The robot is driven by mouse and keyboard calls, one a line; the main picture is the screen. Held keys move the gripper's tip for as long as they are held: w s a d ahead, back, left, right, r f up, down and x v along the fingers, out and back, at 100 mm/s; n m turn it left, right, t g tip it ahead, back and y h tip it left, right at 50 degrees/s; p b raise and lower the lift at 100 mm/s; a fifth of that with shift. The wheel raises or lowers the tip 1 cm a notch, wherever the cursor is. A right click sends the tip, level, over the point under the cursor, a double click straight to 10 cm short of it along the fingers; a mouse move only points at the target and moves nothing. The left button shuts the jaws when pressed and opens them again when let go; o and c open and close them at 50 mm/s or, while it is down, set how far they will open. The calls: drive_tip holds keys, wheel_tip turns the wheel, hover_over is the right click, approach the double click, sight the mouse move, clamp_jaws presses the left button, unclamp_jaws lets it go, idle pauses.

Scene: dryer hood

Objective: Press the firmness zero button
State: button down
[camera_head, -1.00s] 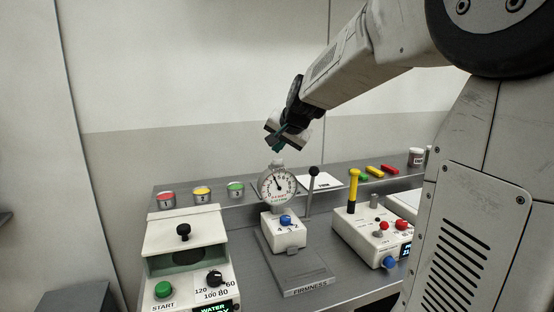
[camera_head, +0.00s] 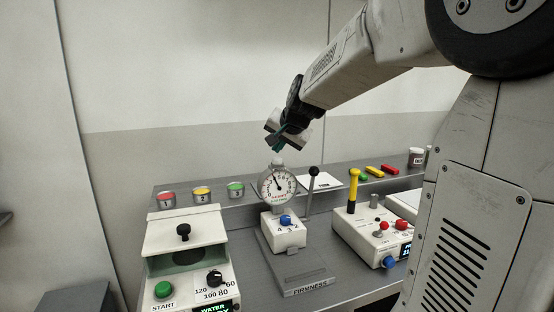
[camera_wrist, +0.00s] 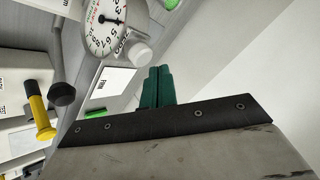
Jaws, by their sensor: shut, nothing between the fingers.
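The firmness tester stands mid-bench, with a round dial gauge (camera_head: 278,185) above a base plate marked FIRMNESS (camera_head: 306,284). A pale round cap (camera_head: 277,162) sits on top of the gauge. In the wrist view the dial (camera_wrist: 102,22) is at the upper left, and a white cap (camera_wrist: 138,53) stands beside it, with partly readable lettering nearby. My gripper (camera_head: 278,147) is just above the cap in the head view, its teal fingers pointing down. In the wrist view my gripper (camera_wrist: 158,74) is shut and empty, with its tips apart from the cap in the picture. Contact is not visible.
A black-knobbed lever (camera_head: 313,172) rises right of the gauge. A blue knob (camera_head: 286,219) sits below it. A white box with a yellow handle (camera_head: 354,182) stands to the right. A water unit (camera_head: 184,262) is at left. Numbered cans (camera_head: 202,193) line the back shelf.

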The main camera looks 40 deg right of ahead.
sight(278, 159)
drive_tip(key=shift+f, duration=0.1)
idle(0.3)
drive_tip(key=shift+f, duration=0.35)
drive_tip(key=shift+f, duration=0.8)
idle(0.8)
idle(0.3)
drive_tip(key=shift+r, duration=1.25)
drive_tip(key=shift+r, duration=2.5)
